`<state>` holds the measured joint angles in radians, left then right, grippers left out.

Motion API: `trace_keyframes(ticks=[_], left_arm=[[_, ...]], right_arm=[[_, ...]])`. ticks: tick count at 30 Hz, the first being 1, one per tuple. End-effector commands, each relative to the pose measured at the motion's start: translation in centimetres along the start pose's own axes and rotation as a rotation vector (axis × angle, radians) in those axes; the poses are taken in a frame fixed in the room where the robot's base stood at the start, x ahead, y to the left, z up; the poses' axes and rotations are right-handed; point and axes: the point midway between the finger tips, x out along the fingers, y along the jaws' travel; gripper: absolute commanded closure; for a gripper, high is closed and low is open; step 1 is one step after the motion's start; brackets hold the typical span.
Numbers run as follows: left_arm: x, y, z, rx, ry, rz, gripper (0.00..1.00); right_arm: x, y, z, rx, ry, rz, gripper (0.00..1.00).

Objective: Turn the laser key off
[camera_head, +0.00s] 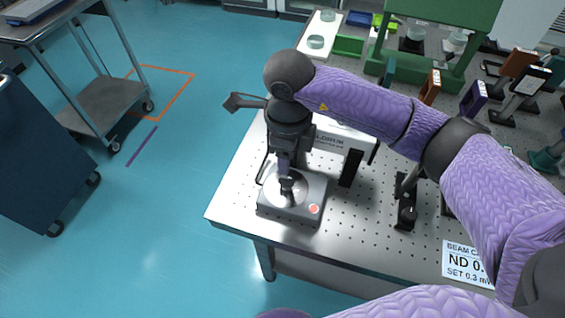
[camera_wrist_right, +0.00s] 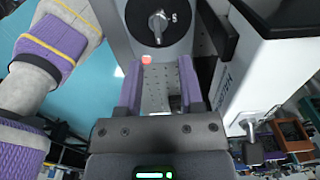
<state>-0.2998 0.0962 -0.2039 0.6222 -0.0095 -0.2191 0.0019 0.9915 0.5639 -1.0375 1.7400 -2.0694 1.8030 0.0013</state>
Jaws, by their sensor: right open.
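The laser key box is a grey box (camera_head: 268,207) near the table's left front corner, with a red button (camera_head: 314,209) on its top. In the right wrist view, the silver key (camera_wrist_right: 157,28) stands in a round black dial, with an "S" mark to its right. The red button (camera_wrist_right: 146,59) shows nearer the fingers. My right gripper (camera_head: 287,183) points down over the box and partly hides the dial in the head view. In the wrist view its two purple fingers (camera_wrist_right: 160,68) are apart with nothing between them. The key lies beyond the fingertips. My left gripper is not in view.
A white and black instrument (camera_head: 330,143) stands behind the box. Black posts (camera_head: 406,205) and a beam sign (camera_head: 464,262) are to the right on the perforated table (camera_head: 350,240). Green racks and optics fill the back. Blue floor lies open to the left.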

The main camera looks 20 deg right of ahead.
Motion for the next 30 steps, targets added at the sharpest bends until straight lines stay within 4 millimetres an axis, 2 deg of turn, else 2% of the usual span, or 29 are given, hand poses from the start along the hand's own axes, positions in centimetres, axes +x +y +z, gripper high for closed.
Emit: trace_keyframes(ticks=[1, 3, 7, 12, 18, 19, 25, 26, 30], left_arm=[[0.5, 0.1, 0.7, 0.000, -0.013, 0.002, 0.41], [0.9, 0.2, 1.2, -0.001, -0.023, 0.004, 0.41], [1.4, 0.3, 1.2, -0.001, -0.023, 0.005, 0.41], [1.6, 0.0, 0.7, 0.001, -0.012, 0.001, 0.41], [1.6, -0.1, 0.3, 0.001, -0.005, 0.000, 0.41], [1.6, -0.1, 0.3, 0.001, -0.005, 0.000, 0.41], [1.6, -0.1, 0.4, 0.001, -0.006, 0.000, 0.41], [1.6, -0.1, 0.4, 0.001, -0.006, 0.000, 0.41], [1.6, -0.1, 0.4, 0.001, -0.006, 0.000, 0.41]], right_arm=[[1.6, 0.1, 0.0, 0.001, 0.002, 0.005, 0.52], [3.4, 0.1, 0.0, 0.000, 0.001, 0.006, 0.52], [5.9, 0.1, 0.1, -0.001, 0.000, 0.006, 0.52], [7.1, 0.1, 0.1, -0.002, -0.002, 0.004, 0.52], [7.1, 0.1, 0.1, -0.003, -0.004, 0.004, 0.52], [7.1, 0.1, 0.1, -0.002, -0.004, 0.004, 0.54], [7.1, 0.1, 0.1, -0.002, -0.005, 0.004, 0.97], [7.1, 0.1, 0.1, -0.002, -0.005, 0.004, 1.00], [7.1, 0.1, 0.1, -0.002, -0.005, 0.004, 1.00]])
